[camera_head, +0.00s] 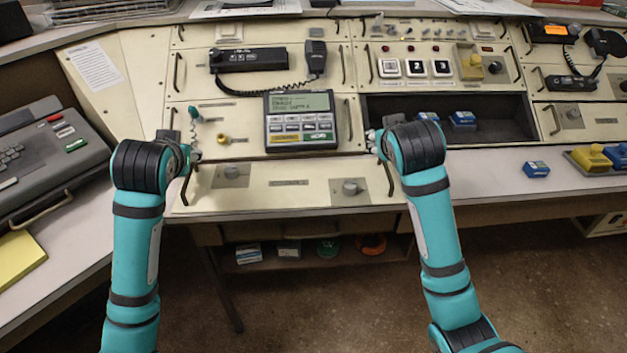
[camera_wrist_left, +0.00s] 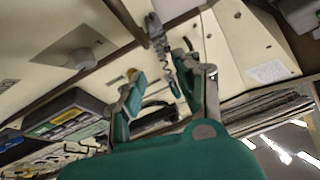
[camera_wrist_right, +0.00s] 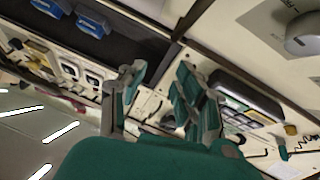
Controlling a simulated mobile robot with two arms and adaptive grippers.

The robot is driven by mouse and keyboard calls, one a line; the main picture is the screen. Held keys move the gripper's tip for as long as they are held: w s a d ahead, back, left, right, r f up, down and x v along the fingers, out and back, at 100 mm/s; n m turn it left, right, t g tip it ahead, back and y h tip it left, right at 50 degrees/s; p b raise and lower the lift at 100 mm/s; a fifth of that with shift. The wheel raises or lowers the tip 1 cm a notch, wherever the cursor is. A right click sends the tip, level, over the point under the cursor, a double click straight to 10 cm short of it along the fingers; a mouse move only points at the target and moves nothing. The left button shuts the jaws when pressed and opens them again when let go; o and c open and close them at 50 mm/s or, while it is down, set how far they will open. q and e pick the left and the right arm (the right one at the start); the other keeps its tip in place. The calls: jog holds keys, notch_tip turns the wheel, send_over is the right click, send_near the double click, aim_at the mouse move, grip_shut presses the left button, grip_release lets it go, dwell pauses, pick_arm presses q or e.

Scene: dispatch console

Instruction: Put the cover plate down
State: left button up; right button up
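The cover plate (camera_head: 290,197) is a cream panel with two grey knobs and a dark handle at each end. It lies in front of the console over the ledge, and appears to rest there; contact underneath is hidden. My left gripper (camera_head: 194,154) is at its left end by the handle, fingers apart in the left wrist view (camera_wrist_left: 172,75). The plate also shows there (camera_wrist_left: 45,75). My right gripper (camera_head: 374,141) is by the right handle, fingers apart in the right wrist view (camera_wrist_right: 160,72). The plate shows at upper right there (camera_wrist_right: 265,25). Neither gripper visibly holds anything.
An open dark bay (camera_head: 490,130) behind the right arm holds blue blocks (camera_head: 462,118). A display unit (camera_head: 300,118) stands behind the plate. A blue block (camera_head: 536,169) and a yellow block (camera_head: 590,157) sit on the right ledge. A keyboard unit (camera_head: 45,150) is at left.

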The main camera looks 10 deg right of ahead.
jog(key=shift+s+r, duration=0.1)
pick_arm(q)
jog(key=v, duration=1.2)
pick_arm(e)
jog(key=v, duration=1.1)
jog(key=shift+s, duration=0.35)
pick_arm(q)
jog(key=shift+f, duration=0.1)
